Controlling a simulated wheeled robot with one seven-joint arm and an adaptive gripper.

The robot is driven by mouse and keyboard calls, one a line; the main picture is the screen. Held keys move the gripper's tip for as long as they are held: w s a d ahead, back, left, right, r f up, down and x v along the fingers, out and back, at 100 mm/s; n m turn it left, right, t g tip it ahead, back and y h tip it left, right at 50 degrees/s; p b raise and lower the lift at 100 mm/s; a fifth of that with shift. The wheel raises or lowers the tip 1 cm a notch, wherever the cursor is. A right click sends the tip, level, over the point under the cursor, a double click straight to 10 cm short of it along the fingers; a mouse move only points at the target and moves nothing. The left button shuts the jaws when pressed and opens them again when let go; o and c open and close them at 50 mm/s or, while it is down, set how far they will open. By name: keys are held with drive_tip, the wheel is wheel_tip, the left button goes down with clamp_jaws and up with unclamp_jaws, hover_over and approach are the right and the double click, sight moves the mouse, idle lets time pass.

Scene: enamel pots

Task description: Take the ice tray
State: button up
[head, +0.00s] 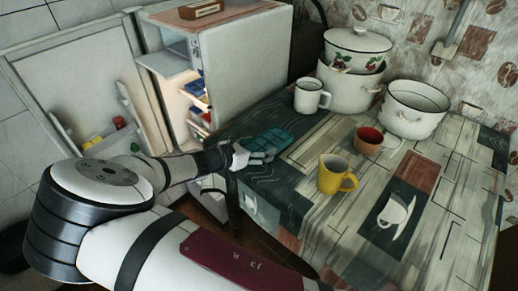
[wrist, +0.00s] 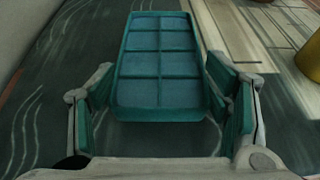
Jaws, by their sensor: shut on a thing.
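The ice tray (head: 270,140) is a teal, rectangular tray with several square compartments, at the left edge of the patterned table. In the wrist view the ice tray (wrist: 159,62) lies lengthwise between the fingers, its near end between the pads. My gripper (head: 243,157) reaches in from the left over the table edge. In the wrist view my gripper (wrist: 168,112) has a teal-padded finger on each side of the tray's near end and is shut on it. Whether the tray touches the table or is slightly raised, I cannot tell.
A yellow mug (head: 333,176), a reddish-brown cup (head: 368,141) and a white mug (head: 309,98) stand on the table (head: 300,210). White enamel pots (head: 415,108) stand at the back. An open fridge (head: 245,75) is beside the table's left end. The table's front is clear.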

drive_tip(key=shift+r, duration=1.35)
drive_tip(key=s+r+p, duration=0.1)
drive_tip(key=s+p, duration=0.1)
drive_tip(key=s, duration=1.3)
drive_tip(key=shift+s+a+r, duration=0.2)
drive_tip(key=shift+s+a, duration=0.15)
drive_tip(key=shift+s, duration=0.05)
drive_tip(key=shift+s, duration=0.1)
